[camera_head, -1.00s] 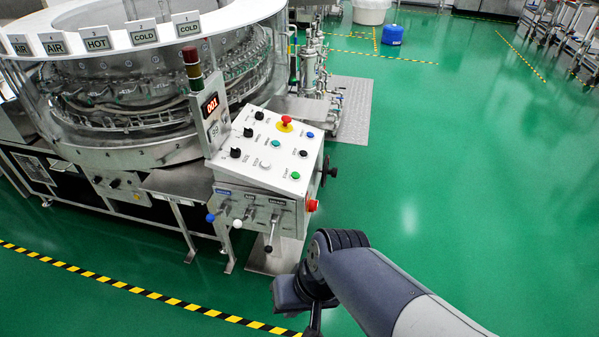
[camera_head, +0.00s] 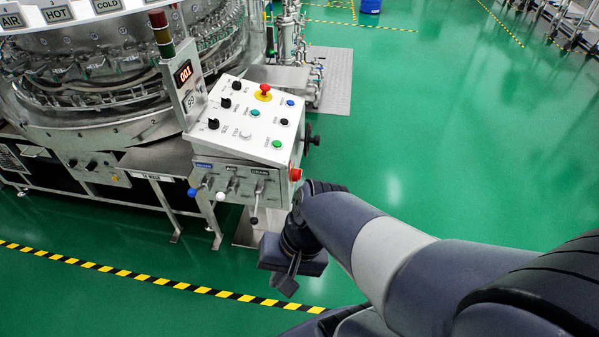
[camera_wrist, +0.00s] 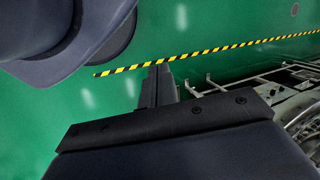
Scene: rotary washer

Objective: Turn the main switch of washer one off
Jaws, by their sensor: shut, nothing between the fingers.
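The washer (camera_head: 100,132) is a large round machine at the left of the head view. Its control panel (camera_head: 262,105) is a white sloped box with black knobs, coloured buttons and a red emergency stop (camera_head: 263,90). A red round switch (camera_head: 296,174) sits on the panel's right front side. I cannot read which control is the main switch. My gripper (camera_head: 288,284) is in front of and below the panel, apart from it, pointing down. It is shut and empty. In the wrist view my gripper (camera_wrist: 158,72) points over bare floor, with part of the machine at right.
A yellow-black floor stripe (camera_head: 160,280) runs below and in front of the machine. Valve handles with blue, white and black knobs (camera_head: 221,196) stick out below the panel. A black handwheel (camera_head: 312,139) juts from the panel's right side.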

